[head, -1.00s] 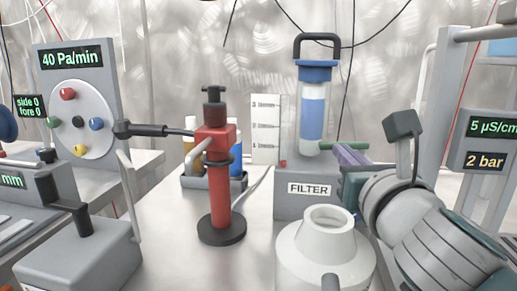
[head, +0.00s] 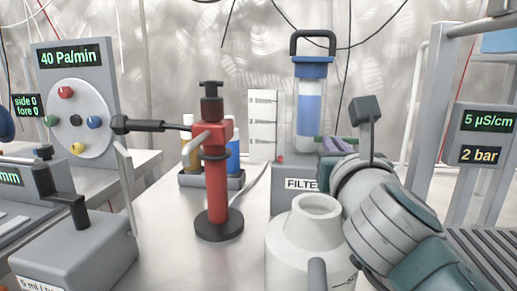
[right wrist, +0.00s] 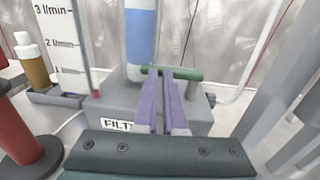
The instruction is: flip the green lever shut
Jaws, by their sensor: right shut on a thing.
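The green lever (right wrist: 190,75) lies crosswise in the right wrist view, just right of the foot of the clear filter tube (right wrist: 141,40). In the head view only small bits of the lever show. The filter tube (head: 311,105) has a blue cap, a dark handle and blue contents, and stands on the grey FILTER block (head: 285,170). My right gripper's purple fingers (right wrist: 167,77) are close together with their tips at the lever, shut on it. In the head view the right gripper (head: 331,145) is partly hidden by its own wrist. My left gripper is out of view.
A white bottle-shaped vessel (head: 299,235) stands in front of the filter, close to my right arm. A red pump-like stand (head: 216,180) is left of it, before a tray of bottles (head: 190,181). A gauge panel (head: 485,135) is at right.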

